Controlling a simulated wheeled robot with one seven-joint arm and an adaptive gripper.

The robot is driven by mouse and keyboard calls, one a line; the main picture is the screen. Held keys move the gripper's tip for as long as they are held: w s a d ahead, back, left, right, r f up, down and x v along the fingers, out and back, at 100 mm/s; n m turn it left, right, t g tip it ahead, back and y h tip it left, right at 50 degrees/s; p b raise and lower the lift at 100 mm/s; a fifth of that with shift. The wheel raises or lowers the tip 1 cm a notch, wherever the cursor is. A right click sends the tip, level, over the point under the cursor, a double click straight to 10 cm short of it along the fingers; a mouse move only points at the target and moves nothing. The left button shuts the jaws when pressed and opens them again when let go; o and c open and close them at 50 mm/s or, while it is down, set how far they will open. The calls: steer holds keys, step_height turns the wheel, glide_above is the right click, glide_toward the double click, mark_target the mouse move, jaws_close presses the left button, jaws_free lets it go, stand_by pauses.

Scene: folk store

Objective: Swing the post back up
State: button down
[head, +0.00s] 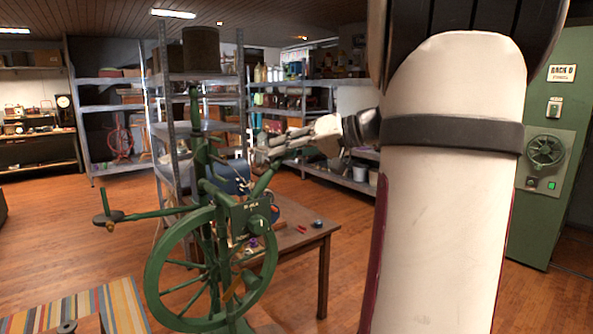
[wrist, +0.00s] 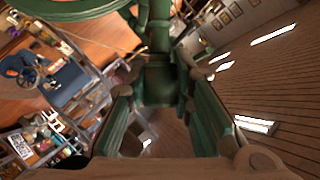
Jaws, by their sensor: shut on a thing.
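A green spinning wheel stands in the head view, with a large spoked wheel (head: 150,268) and an upright green post (head: 195,135) at its left. A second, shorter green post (head: 264,183) leans up and to the right from the wheel's top. My gripper (head: 268,153) is at the upper end of this leaning post and is shut on it. In the wrist view the green post (wrist: 157,82) runs between the two fingers of my gripper (wrist: 160,125). The exact contact is partly hidden by the fingers.
A wooden table (head: 318,240) with small items stands just behind the wheel. A metal shelf (head: 165,105) rises behind the upright post. A green cabinet (head: 535,215) is at the right. Open wooden floor shows left.

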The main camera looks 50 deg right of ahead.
steer(key=w+a+r+n+g+h+b, duration=0.1)
steer(key=a+r+n+h+b, duration=0.1)
steer(key=a, duration=0.3)
steer(key=w+a+r+n+g+h+b, duration=0.1)
steer(key=a+r+n+h+b, duration=0.1)
steer(key=a+h+b, duration=0.1)
steer(key=shift+w+a+n+g+b, duration=0.3)
steer(key=shift+a+b, duration=0.2)
steer(key=shift+a, duration=0.8)
steer(key=c, duration=1.4)
jaws_free()
steer(key=shift+a, duration=0.1)
steer(key=shift+r, duration=0.1)
steer(key=v, duration=1.2)
steer(key=shift+a, duration=0.25)
steer(key=shift+d, duration=0.1)
